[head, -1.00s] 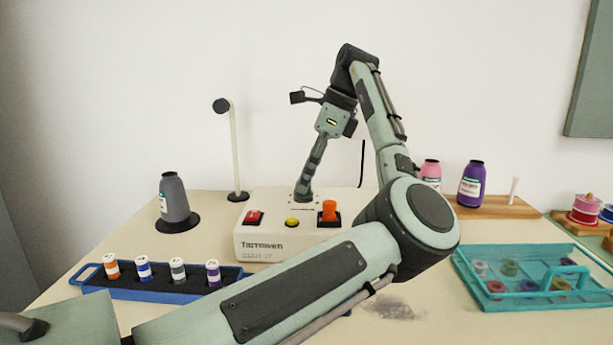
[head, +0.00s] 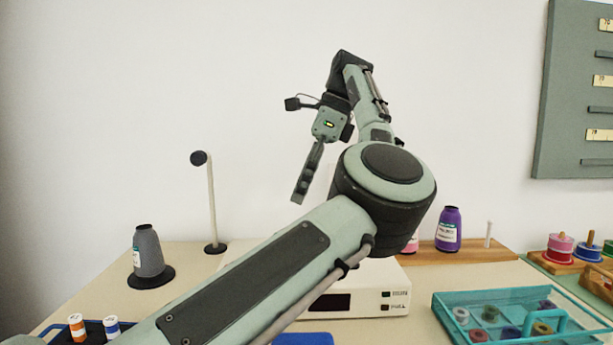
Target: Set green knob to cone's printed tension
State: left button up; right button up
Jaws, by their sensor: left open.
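A white machine (head: 390,275) stands on the table, mostly behind my left arm. Its front shows a dark display (head: 329,303) and small labels too small to read. Its top controls are hidden, and I see no green knob. A grey thread cone (head: 147,250) stands upright on a black disc at the left; its label is too small to read. A purple cone (head: 449,230) and a partly hidden pink cone (head: 411,244) stand at the back right. My left gripper (head: 300,193) points down, open and empty, in the air above the machine. My right gripper is out of view.
A thin post (head: 212,205) stands behind the grey cone. A teal tray (head: 445,305) of spools is at the right. A wooden board (head: 480,254) carries the coloured cones. A grey panel (head: 570,90) hangs upper right.

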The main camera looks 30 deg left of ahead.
pick_arm(q)
jog(key=shift+v, duration=1.25)
